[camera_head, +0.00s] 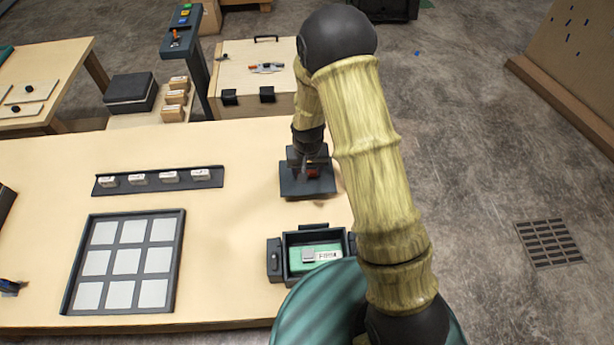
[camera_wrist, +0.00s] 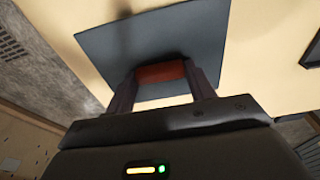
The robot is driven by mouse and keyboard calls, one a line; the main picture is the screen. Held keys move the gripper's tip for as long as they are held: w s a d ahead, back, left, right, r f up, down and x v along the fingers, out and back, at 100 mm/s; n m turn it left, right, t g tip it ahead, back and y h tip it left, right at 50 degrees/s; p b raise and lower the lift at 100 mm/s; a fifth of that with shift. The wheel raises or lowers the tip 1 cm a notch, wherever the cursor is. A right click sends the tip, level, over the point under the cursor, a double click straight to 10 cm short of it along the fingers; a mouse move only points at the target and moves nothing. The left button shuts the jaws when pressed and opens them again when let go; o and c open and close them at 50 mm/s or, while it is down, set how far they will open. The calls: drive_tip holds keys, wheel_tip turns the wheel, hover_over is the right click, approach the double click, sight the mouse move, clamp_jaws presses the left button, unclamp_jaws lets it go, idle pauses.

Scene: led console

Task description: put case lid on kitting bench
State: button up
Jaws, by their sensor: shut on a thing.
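My gripper (camera_head: 312,170) is shut on the red handle (camera_wrist: 160,73) of the case lid, with one finger at each end of the handle in the wrist view. The lid (camera_head: 295,187) is a flat dark grey plate and also shows in the wrist view (camera_wrist: 125,45). It is over the right back part of the pale wooden bench (camera_head: 235,240); whether it touches the top is hard to tell. An open dark case (camera_head: 287,262) with a green board (camera_head: 315,252) inside stands in front of the lid, at the bench's right front.
A dark tray (camera_head: 178,262) with pale square pads lies at the left of the bench. A dark rack (camera_head: 160,188) with several white blocks lies behind it. A wooden chest (camera_head: 255,80) and a dark control post (camera_head: 185,60) stand beyond. The middle of the bench is clear.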

drive_tip(key=f, duration=0.2)
drive_tip(key=f+p, duration=0.1)
drive_tip(key=shift+d+f, duration=0.2)
drive_tip(key=shift+f, duration=0.15)
drive_tip(key=shift+a+f, duration=0.1)
drive_tip(key=shift+f, duration=0.05)
drive_tip(key=o, duration=0.6)
drive_tip(key=shift+f, duration=0.15)
drive_tip(key=o, duration=0.4)
drive_tip(key=shift+s+a, duration=0.1)
